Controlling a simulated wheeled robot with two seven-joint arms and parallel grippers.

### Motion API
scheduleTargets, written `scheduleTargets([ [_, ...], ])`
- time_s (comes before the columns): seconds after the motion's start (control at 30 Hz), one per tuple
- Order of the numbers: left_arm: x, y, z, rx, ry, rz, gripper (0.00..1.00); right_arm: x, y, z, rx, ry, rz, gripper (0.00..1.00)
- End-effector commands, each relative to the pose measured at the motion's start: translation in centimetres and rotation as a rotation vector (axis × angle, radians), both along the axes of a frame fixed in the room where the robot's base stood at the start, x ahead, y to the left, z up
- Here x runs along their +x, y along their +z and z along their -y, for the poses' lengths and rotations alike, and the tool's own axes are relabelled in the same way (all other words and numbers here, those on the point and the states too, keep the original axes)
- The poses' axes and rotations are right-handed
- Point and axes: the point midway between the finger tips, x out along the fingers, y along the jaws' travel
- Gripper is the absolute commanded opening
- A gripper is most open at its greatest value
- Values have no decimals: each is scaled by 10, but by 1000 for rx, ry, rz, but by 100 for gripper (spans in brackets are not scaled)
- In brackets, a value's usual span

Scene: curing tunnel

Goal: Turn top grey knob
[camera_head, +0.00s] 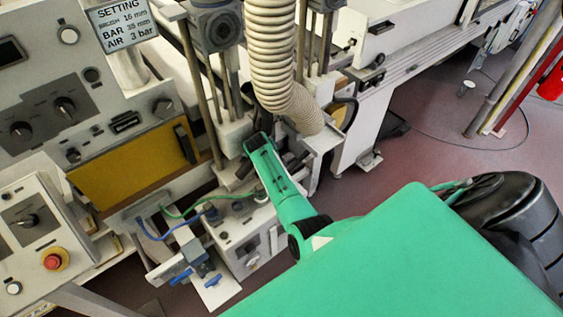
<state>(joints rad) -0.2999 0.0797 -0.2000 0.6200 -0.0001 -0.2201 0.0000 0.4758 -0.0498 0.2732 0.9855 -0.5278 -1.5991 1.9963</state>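Several dark grey knobs sit on the machine's control panel at the left. The highest rotary knob with a pointer shape that I make out (65,106) is on a dark plate, with a similar knob (21,131) lower to its left. Which one the task calls the top grey knob I cannot tell for sure. A green arm link of mine reaches from the lower right to the machine's middle, beside the hose and right of the knobs. No gripper fingers can be made out at its dark far end. My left gripper is not in view.
A ribbed hose (272,55) hangs near my arm's far end. A sign (122,24) is above the panel. A yellow panel (130,170), a red button (54,260) and blue-handled valves (195,265) lie lower. Floor (430,140) is open at right; a cup (466,88) stands there.

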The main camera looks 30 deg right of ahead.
Motion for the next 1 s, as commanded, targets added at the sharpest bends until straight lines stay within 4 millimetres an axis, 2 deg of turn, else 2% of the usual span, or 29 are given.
scheduleTargets([
  [0.37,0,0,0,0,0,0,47,2,3,2,-4,-4,4,20],
  [0.4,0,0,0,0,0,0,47,2,4,3,-4,-4,4,48],
  [0.5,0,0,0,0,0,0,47,2,3,2,-4,-4,4,64],
  [1.0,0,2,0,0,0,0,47,0,2,1,-1,16,2,64],
])
